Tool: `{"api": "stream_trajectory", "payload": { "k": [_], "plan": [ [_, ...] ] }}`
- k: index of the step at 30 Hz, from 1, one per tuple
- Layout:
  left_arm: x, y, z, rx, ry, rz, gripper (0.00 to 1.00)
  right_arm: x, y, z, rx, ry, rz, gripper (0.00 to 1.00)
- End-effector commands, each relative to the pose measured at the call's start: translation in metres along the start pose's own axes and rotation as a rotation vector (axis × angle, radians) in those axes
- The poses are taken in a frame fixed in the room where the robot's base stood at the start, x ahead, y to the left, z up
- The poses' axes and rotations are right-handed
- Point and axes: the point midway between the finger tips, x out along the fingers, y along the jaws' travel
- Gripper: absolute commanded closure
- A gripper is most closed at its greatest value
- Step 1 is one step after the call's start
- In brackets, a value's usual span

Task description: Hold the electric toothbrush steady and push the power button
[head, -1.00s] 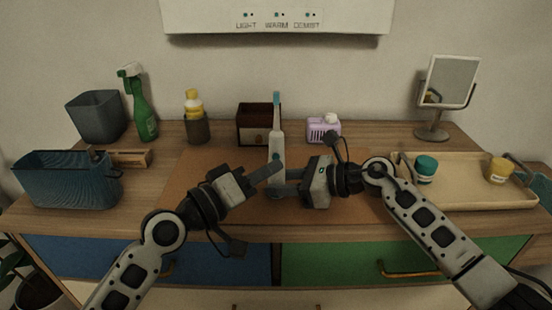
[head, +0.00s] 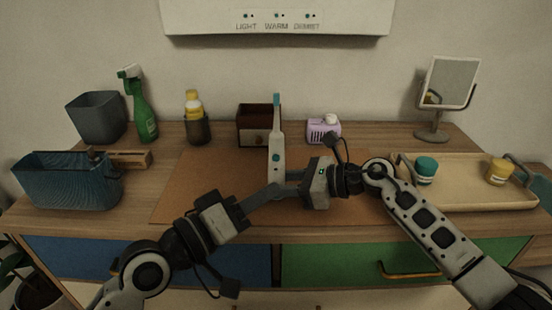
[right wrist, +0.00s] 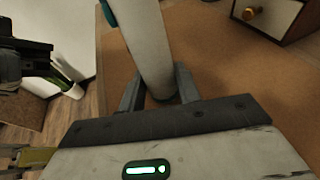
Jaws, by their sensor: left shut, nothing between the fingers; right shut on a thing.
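The electric toothbrush (head: 278,140) stands upright above the brown mat, white with a blue head and a round blue button (head: 276,158) facing me. My right gripper (head: 282,183) is shut on its lower body from the right. In the right wrist view, the toothbrush (right wrist: 145,45) rises between the two fingers (right wrist: 160,90). My left gripper (head: 274,190) is shut and empty, its fingertips low in front of the toothbrush and below the button. I cannot tell whether the left tips touch the toothbrush or the right fingers.
The mat (head: 190,190) is clear to the left. A dark wooden box (head: 252,140) and a lilac bottle (head: 322,132) stand behind. A cream tray (head: 450,198) with two jars lies right; a blue basket (head: 65,182) stands left. A mirror (head: 450,85) stands back right.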

Motion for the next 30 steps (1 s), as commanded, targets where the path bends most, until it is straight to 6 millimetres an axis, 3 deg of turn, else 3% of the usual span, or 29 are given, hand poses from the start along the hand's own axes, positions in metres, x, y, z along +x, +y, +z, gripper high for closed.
{"api": "stream_trajectory", "payload": {
  "k": [2,3,5,17,30],
  "plan": [
    [0.000,0.000,0.000,0.000,0.000,0.000,1.00,0.000,0.000,0.000,0.000,0.000,-0.001,0.80],
    [0.000,0.000,0.000,0.000,0.000,0.000,1.00,0.000,0.000,0.000,0.000,0.000,-0.001,0.56],
    [0.000,0.000,0.000,0.000,0.000,0.000,1.00,0.000,0.000,0.000,0.000,0.000,-0.001,0.42],
    [0.000,0.000,0.000,0.000,0.000,0.001,1.00,-0.010,-0.001,0.000,-0.001,0.001,-0.002,0.42],
    [0.000,0.000,0.000,0.000,0.000,0.001,1.00,-0.096,-0.001,-0.001,0.000,0.003,-0.003,0.42]
  ]
}}
